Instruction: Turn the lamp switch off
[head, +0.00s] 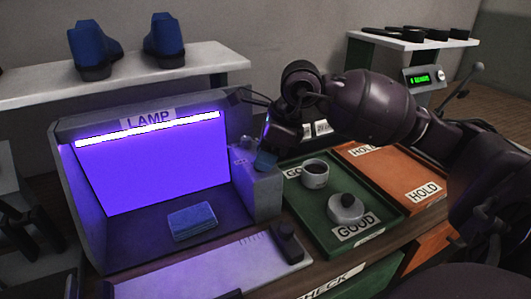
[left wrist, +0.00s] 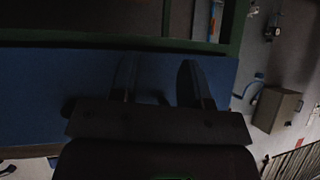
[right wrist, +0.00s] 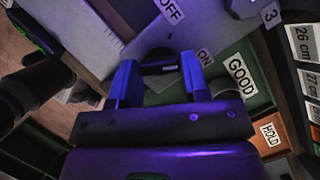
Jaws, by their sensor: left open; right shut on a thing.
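The lamp (head: 150,165) is a grey hood with a "LAMP" label, and its tube glows violet. A grey switch box (head: 262,192) stands at its right side. My right gripper (head: 267,150) is at the top of this box. In the right wrist view, my right gripper (right wrist: 158,72) is shut on a dark switch lever (right wrist: 158,67), seen between its blue fingers. An "OFF" label (right wrist: 169,9) is beyond the fingers and an "ON" label (right wrist: 204,57) is beside the right finger. My left gripper (left wrist: 158,80) is open, with nothing seen between its fingers.
A green tray (head: 300,215) holds a mug (head: 315,174) and a round lidded item (head: 346,208). An orange "HOLD" tray (head: 390,175) is to its right. A ruled board (head: 210,268) lies in front. Blue shoes (head: 95,50) stand on the back shelf.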

